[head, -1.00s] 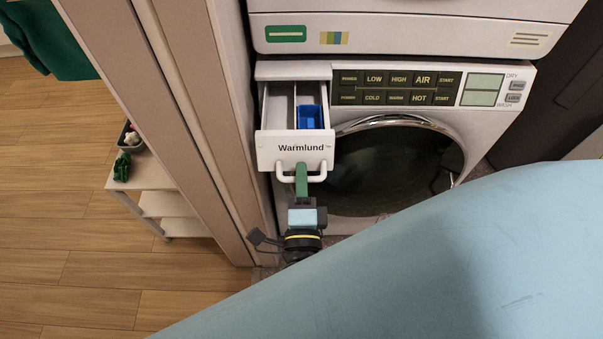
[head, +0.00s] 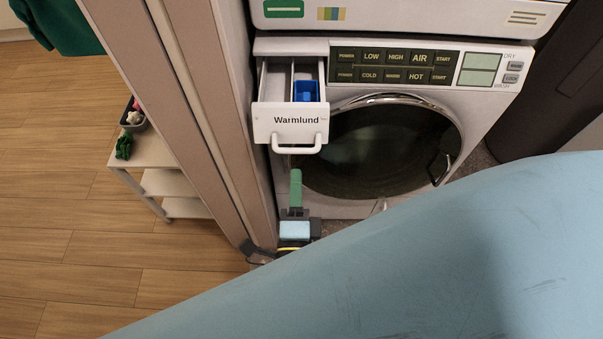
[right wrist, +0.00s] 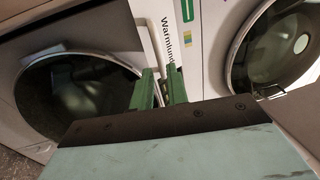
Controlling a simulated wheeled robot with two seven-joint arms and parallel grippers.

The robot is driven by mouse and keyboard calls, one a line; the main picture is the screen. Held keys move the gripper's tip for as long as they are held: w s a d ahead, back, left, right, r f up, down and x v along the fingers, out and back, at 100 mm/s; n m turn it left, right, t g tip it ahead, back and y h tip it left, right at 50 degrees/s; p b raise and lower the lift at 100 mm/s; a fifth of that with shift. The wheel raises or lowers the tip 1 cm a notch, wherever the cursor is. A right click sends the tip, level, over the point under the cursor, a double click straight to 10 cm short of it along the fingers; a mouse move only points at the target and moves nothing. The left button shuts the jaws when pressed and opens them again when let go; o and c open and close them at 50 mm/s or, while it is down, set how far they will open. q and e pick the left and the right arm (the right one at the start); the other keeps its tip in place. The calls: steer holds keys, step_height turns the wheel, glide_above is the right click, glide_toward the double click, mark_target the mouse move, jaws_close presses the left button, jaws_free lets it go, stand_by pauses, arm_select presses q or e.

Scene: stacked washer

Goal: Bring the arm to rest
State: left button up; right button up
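The washer's detergent drawer (head: 290,123), white and labelled Warmlund, stands pulled out, with a blue insert (head: 306,91) inside. My left gripper is not in view.
The washer's round door (head: 380,150) is closed, to the right of the gripper. A wall edge (head: 205,120) stands close on the left, with a white shelf (head: 160,180) beyond it. My large light-blue arm hides the lower right.

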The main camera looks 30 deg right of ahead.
steer(key=s+a+f+n+g+y, duration=0.2)
steer(key=f+n+y, duration=0.5)
steer(key=f, duration=0.6)
steer(key=s+a+f+n+g+y, duration=0.2)
steer(key=f+n+g+y, duration=0.15)
steer(key=f+n, duration=0.75)
steer(key=s+d+f+n+g, duration=0.2)
steer(key=s+d+f+g, duration=0.1)
steer(key=s+f, duration=0.35)
steer(key=s+d+f+n+g, duration=0.25)
steer(key=s+d+f, duration=0.2)
steer(key=f, duration=0.35)
steer(key=s+d+f+n+g+h, duration=0.1)
steer(key=s+d+f+g, duration=0.2)
steer(key=s, duration=0.3)
steer(key=s+d+f+n+g, duration=0.2)
steer(key=s+d+f+g, duration=0.1)
steer(key=s+d, duration=0.2)
steer(key=shift+s+d+h, duration=0.25)
steer(key=shift+s+h, duration=0.1)
steer(key=shift+s, duration=0.75)
